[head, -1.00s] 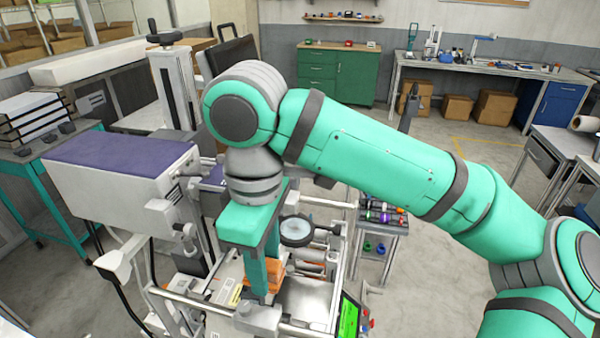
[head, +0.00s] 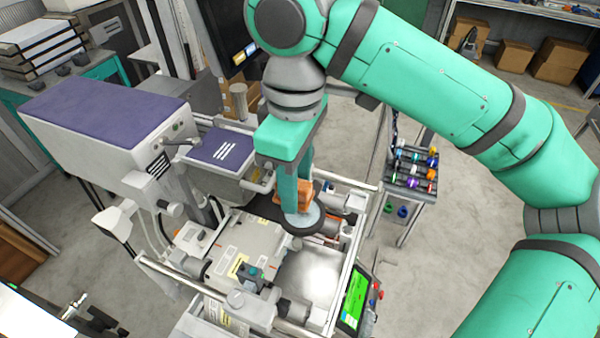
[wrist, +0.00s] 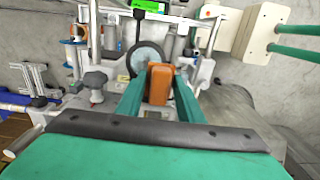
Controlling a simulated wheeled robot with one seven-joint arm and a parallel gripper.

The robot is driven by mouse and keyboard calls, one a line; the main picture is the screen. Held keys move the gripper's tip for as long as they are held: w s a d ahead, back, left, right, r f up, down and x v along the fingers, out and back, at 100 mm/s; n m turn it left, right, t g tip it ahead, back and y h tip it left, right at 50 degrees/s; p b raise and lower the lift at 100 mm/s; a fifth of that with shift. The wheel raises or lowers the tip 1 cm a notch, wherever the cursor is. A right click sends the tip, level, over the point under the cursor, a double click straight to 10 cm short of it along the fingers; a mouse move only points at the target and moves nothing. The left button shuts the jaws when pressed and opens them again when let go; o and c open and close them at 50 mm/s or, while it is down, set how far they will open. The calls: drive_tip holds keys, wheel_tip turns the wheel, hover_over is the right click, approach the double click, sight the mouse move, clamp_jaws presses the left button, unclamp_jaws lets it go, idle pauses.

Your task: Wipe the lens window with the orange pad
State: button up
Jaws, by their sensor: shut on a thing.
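The lens window is a pale round disc in a dark ring (head: 307,222), on the machine's frame. The orange pad (head: 303,195) is a small block between the green fingers of my gripper (head: 297,197). My gripper is shut on it and points down over the lens window. In the head view the fingers and pad cover part of the disc. In the wrist view the pad (wrist: 160,83) stands between the fingertips (wrist: 159,92), and the lens window (wrist: 146,57) shows just beyond it, partly hidden. I cannot tell whether pad and glass touch.
The machine has metal rails, a purple-topped housing (head: 105,100) on the left and a green-lit screen (head: 354,300) at the front right. A cart with coloured items (head: 412,170) stands to the right. Open floor lies around the cart.

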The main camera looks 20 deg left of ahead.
hover_over(296, 225)
drive_tip(key=shift+f, duration=3)
drive_tip(key=shift+f, duration=1.05)
drive_tip(key=shift+w, duration=0.1)
drive_tip(key=shift+w+r, duration=0.1)
drive_tip(key=shift+w, duration=1.55)
drive_tip(key=shift+w+d+f, duration=0.1)
drive_tip(key=shift+w+f, duration=0.1)
drive_tip(key=shift+w, duration=1.15)
drive_tip(key=shift+s+r, duration=0.1)
drive_tip(key=shift+s, duration=3.05)
